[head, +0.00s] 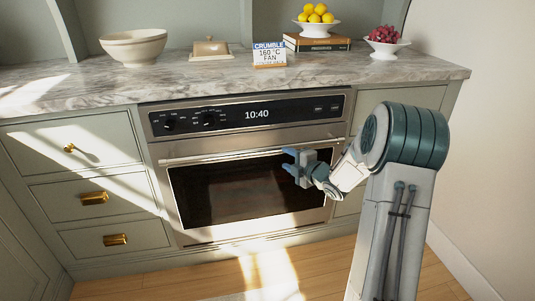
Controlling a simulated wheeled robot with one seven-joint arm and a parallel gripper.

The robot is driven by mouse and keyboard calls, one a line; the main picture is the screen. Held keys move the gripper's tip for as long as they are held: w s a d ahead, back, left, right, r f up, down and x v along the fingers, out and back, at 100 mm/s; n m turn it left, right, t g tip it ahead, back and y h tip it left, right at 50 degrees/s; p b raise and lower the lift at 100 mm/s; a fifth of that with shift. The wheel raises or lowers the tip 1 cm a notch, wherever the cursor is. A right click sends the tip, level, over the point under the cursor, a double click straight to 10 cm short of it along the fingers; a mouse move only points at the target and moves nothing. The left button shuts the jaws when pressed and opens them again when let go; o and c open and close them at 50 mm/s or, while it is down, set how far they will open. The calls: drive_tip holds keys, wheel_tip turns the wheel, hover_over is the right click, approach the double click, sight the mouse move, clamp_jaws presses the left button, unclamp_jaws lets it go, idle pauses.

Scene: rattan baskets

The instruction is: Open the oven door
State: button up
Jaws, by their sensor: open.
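The oven (250,113) is built into the green cabinets below the counter, with a black control panel that reads 10:40. Its door (185,238) is shut, with a dark window and a steel bar handle (220,157) across the top. My gripper (289,161) is in front of the right half of the door, close to the handle in the picture, with its blue-tipped fingers apart and pointing left. It holds nothing. I cannot tell whether the fingers touch the handle. My gripper and arm hide part of the door's right side.
Drawers with brass pulls (95,198) are left of the oven. The marble counter (130,84) holds a bowl (133,47), a butter dish (212,49), a sign (269,55), books (317,44), lemons and red fruit. The wooden floor before the oven looks clear.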

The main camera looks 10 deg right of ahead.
sight(270, 151)
drive_tip(key=b+x, duration=0.1)
drive_tip(key=x, duration=1.1)
drive_tip(key=shift+b, duration=0.35)
drive_tip(key=shift+f, duration=0.1)
clamp_jaws()
